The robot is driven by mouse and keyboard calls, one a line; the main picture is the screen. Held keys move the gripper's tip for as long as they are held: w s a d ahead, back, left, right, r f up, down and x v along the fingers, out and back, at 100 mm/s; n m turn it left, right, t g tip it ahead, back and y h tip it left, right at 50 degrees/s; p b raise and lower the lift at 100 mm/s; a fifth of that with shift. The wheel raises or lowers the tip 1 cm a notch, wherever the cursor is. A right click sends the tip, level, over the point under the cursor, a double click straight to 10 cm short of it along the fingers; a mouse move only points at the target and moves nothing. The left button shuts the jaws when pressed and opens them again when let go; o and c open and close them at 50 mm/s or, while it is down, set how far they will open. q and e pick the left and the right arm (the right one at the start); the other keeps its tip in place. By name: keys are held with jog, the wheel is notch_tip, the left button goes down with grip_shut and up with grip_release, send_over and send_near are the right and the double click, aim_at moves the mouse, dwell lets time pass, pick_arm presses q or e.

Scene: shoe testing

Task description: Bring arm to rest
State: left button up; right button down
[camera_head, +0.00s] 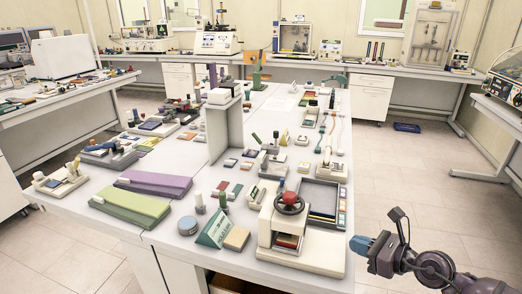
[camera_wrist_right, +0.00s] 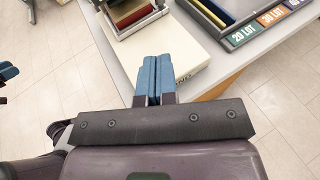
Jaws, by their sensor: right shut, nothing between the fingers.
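My right gripper (camera_head: 361,246) is at the lower right of the head view, beside the table's front right corner. Its blue fingers are shut together with nothing between them, as the right wrist view (camera_wrist_right: 153,80) also shows. The fingertips point toward the beige base of a hand press (camera_head: 288,225) with a red-topped wheel. In the right wrist view the press base (camera_wrist_right: 155,42) lies just beyond the fingertips. I cannot tell whether they touch it. My left gripper is not in the head view.
The white table (camera_head: 180,255) carries a green block (camera_head: 130,207), a purple block (camera_head: 153,184), a green-white sign (camera_head: 213,230) and a grey tray (camera_head: 321,195) near the right edge. Open tiled floor (camera_head: 420,170) lies right of the table. Benches with equipment line the walls.

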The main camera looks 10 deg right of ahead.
notch_tip(320, 180, up, 6)
jog(key=s+m+t+h, duration=0.3)
jog(key=m+t+h, duration=0.5)
jog(key=m, duration=1.1)
jog(key=s+d+f+m+g+h, duration=0.45)
jog(key=m+g+h, duration=0.2)
jog(key=m, duration=0.75)
jog(key=s+a+f+m+g+y, duration=0.3)
jog(key=s+a+f+m+g, duration=0.2)
jog(key=s+a, duration=0.15)
jog(key=s+a+f+m+g+y, duration=0.3)
jog(key=s+a+f+m+g, duration=0.15)
jog(key=s, duration=0.35)
jog(key=w+f+n+t, duration=0.1)
jog(key=w+f+t, duration=0.6)
jog(key=f, duration=0.3)
jog(key=shift+w+t+y, duration=0.25)
jog(key=shift+t+y, duration=0.05)
jog(key=shift+y, duration=0.05)
